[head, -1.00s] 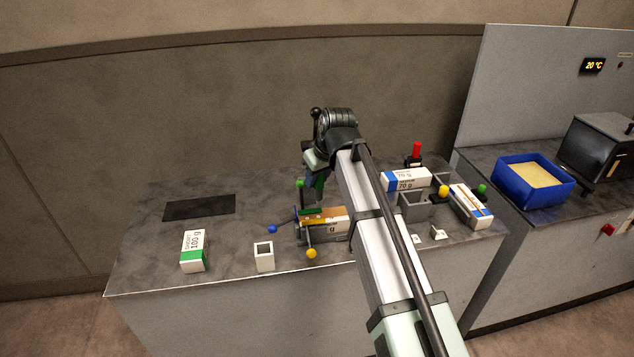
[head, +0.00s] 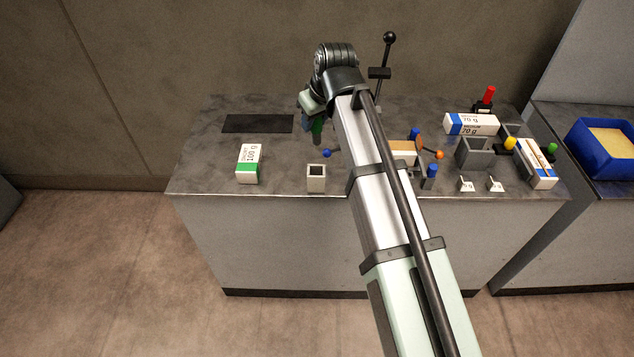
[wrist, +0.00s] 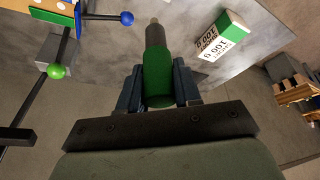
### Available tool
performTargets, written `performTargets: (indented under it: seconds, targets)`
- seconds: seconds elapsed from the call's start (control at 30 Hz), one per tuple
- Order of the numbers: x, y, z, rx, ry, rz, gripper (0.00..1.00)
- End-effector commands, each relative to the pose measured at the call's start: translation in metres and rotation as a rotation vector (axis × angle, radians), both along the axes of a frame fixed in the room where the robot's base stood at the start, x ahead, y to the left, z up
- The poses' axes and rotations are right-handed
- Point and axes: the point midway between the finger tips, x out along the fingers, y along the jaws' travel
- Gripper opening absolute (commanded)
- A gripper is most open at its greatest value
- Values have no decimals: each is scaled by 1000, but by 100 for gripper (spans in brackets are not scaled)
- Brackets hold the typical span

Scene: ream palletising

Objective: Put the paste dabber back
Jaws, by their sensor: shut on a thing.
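My gripper (wrist: 158,88) is shut on the paste dabber (wrist: 158,75), which has a green handle, a dark shaft and a pale tip pointing away from the wrist. In the head view the dabber's green handle (head: 317,127) shows below my gripper (head: 311,118), above the table. A small pale square cup (head: 316,184) with a dark opening stands at the table's front edge, in front of the dabber in the picture. The dabber is apart from the cup. I cannot tell whether this cup is its holder.
A white and green 100 g pack (head: 248,163) stands left of the cup. A dark mat (head: 258,124) lies behind it. A blue-knobbed rod (head: 327,153) reaches out beside the cup. My arm partly hides a fixture with an orange-knobbed lever (head: 439,155). A grey open box (head: 474,155) is at right.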

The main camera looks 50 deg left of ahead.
Motion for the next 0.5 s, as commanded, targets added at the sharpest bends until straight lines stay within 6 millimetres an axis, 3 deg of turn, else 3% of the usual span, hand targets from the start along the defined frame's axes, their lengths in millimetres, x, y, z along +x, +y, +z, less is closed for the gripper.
performTargets:
  seconds: [0.13, 0.5]
  targets:
    - [-25, -12, -4, -5, -10, -28, 3]
    - [-18, -20, -7, 1, 20, -205, 3]
